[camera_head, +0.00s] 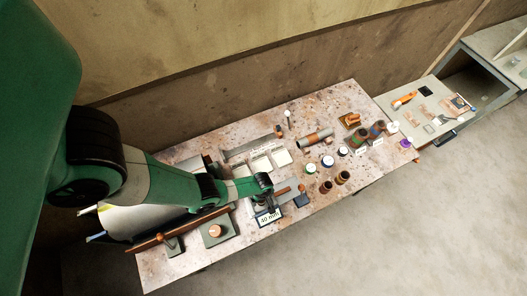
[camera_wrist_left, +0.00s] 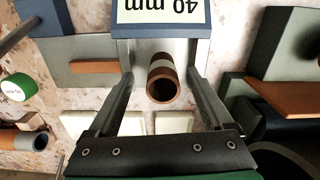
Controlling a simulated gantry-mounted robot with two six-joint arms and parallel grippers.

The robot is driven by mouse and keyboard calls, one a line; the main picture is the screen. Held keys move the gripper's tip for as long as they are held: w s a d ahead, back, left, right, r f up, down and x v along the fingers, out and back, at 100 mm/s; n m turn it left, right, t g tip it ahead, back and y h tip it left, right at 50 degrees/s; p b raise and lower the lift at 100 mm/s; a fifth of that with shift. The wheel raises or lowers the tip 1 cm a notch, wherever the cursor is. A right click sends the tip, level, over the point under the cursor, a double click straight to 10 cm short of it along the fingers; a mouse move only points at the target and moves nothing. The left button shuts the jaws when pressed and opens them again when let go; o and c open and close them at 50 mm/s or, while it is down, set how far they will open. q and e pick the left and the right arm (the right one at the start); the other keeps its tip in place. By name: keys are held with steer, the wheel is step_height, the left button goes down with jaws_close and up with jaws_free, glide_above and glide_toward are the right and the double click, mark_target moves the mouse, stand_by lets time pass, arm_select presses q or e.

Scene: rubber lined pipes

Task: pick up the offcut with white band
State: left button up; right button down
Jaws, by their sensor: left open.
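The offcut with white band (camera_wrist_left: 162,80) is a short brown tube with a pale band, its open dark end facing the camera in the left wrist view. It sits between the two spread fingers of my left gripper (camera_wrist_left: 160,72), with visible gaps on both sides. It lies in front of a block labelled "40 mm" (camera_wrist_left: 163,10). In the head view my left gripper (camera_head: 263,186) is over the table beside the same label (camera_head: 269,218), and the arm hides the offcut there. My right gripper is not in view.
The speckled table (camera_head: 330,215) carries white pads (camera_head: 281,157), a banded pipe (camera_head: 315,138), several upright tubes and round tins (camera_head: 310,168). A green block with a copper-coloured piece (camera_head: 215,231) stands nearby.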

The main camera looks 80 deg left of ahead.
arm_select(q)
steer(key=f+b, duration=0.5)
steer(key=shift+s+a+f, duration=0.1)
steer(key=shift+s+a, duration=0.25)
steer(key=shift+w+d, duration=0.1)
jaws_close()
